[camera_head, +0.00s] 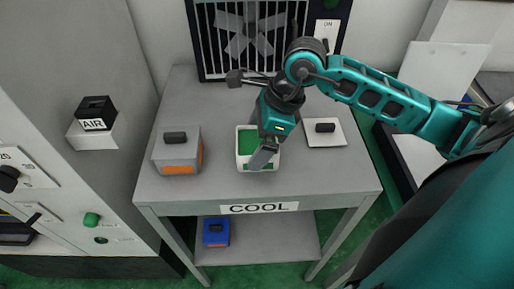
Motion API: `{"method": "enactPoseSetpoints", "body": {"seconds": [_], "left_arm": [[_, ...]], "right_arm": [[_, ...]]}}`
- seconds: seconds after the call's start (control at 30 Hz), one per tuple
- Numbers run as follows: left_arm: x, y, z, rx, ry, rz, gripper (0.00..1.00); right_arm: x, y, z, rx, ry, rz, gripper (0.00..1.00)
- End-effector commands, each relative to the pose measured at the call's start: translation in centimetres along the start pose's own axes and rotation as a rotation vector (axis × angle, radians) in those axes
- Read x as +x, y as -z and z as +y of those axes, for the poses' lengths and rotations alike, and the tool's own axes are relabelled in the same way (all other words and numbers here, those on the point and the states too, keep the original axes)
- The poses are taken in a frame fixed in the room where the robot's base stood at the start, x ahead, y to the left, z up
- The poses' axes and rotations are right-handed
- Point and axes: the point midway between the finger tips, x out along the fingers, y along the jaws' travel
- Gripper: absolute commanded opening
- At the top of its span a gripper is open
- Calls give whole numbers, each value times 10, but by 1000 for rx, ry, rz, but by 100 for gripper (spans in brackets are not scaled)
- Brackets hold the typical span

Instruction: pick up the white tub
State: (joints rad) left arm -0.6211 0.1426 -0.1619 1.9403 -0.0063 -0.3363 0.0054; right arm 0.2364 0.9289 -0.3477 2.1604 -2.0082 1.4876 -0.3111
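The white tub (244,161) stands on the grey table labelled COOL, near its middle. Its inside looks green. My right gripper (262,158) reaches down over the tub's right side, with a grey finger in front of the tub. The arm hides part of the tub, and I cannot tell whether the fingers touch its wall or how far apart they are. My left gripper does not show.
A grey box with a dark handle (177,153) stands left of the tub. A flat white plate with a black knob (324,132) lies right. A caged fan (248,40) stands behind. A blue box (216,232) sits on the lower shelf. The table's front (330,185) is clear.

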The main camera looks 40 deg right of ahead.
Motion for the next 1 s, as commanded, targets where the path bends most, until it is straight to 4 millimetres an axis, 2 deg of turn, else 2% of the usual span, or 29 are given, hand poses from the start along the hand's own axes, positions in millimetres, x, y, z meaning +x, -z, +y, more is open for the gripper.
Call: {"method": "enactPoseSetpoints", "body": {"seconds": [0.03, 0.37, 0.63, 0.77, 0.87, 1.0], "left_arm": [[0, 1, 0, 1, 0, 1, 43], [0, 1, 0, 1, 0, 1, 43], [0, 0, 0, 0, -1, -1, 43], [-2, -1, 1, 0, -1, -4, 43], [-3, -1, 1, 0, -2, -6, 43], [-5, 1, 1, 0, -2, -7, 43]], "right_arm": [[0, 0, 0, 0, 0, 0, 90], [-1, 0, 0, 0, 0, 0, 59], [-2, -1, 0, -1, 1, -1, 59], [-9, -4, -1, -1, 3, -3, 59], [-21, -9, -1, -3, 5, -2, 59], [-49, -21, -2, -4, 8, -5, 59]]}}
